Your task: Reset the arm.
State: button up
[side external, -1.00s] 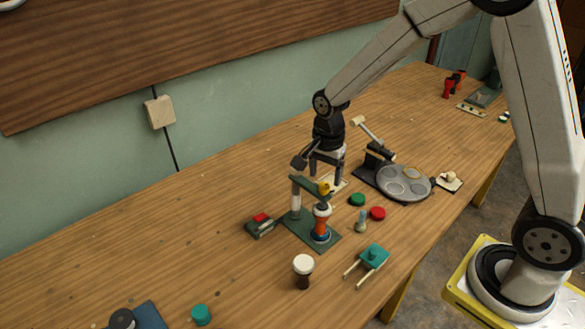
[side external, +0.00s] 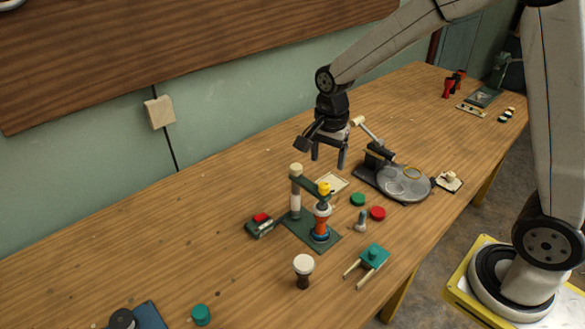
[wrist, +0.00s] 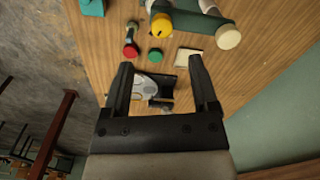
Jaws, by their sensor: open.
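My gripper (side external: 328,153) is open and empty, held in the air above the table, behind the green stand in the side view. In the wrist view its two fingers (wrist: 160,80) are spread with nothing between them at their tips. The green stand (side external: 297,192) has a pale post, a yellow knob (side external: 324,188) and a red-orange goblet drum (side external: 321,222) standing upright on its base. My gripper is apart from the stand and from the drum.
A dark fixture with a grey round plate (side external: 393,190) and a raised lever (side external: 358,121) stands close right of my gripper. The table's left middle is mostly clear.

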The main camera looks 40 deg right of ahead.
jog(key=s+f+n+t, duration=0.2)
jog(key=s+n, duration=1)
jog(key=n, duration=0.2)
jog(key=shift+f+n+t, duration=0.2)
jog(key=shift+n+t, duration=0.1)
jog(key=shift+n, duration=0.1)
